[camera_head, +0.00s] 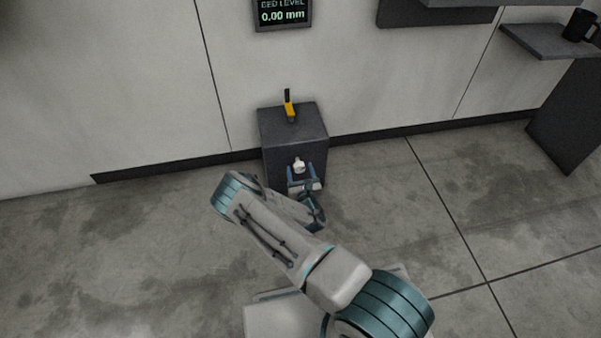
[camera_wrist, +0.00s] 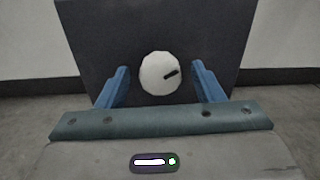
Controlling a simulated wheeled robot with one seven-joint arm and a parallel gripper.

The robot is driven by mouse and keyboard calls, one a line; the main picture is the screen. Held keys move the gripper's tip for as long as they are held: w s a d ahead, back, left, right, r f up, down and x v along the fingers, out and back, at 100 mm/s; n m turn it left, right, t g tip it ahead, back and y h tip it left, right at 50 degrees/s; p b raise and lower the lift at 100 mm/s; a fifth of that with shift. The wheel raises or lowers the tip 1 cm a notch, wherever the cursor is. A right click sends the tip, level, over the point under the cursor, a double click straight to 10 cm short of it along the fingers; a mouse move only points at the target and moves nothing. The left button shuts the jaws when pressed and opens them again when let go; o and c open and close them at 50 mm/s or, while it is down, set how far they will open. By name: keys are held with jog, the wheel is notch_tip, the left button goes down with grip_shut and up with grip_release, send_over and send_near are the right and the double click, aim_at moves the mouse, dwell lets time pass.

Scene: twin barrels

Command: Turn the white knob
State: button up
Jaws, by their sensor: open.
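The white knob (camera_head: 299,162) is on the front face of a dark box (camera_head: 293,124) that stands against the wall. In the wrist view the white knob (camera_wrist: 155,75) is round, with a black mark pointing to the right and slightly up. My gripper (camera_head: 302,170) is in front of the box. In the wrist view my gripper (camera_wrist: 160,80) is open, with one blue finger on each side of the knob and a visible gap at both sides. Whether the fingertips reach as deep as the knob I cannot tell.
A yellow and black object (camera_head: 290,106) stands on top of the box. A display (camera_head: 282,14) reading 0.00 mm hangs on the wall above. A shelf (camera_head: 553,45) with a dark mug (camera_head: 580,26) is at the upper right. The floor around the box is clear.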

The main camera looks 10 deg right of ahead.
jog(key=c, duration=1)
jog(key=shift+o, duration=0.2)
jog(key=shift+m, duration=0.3)
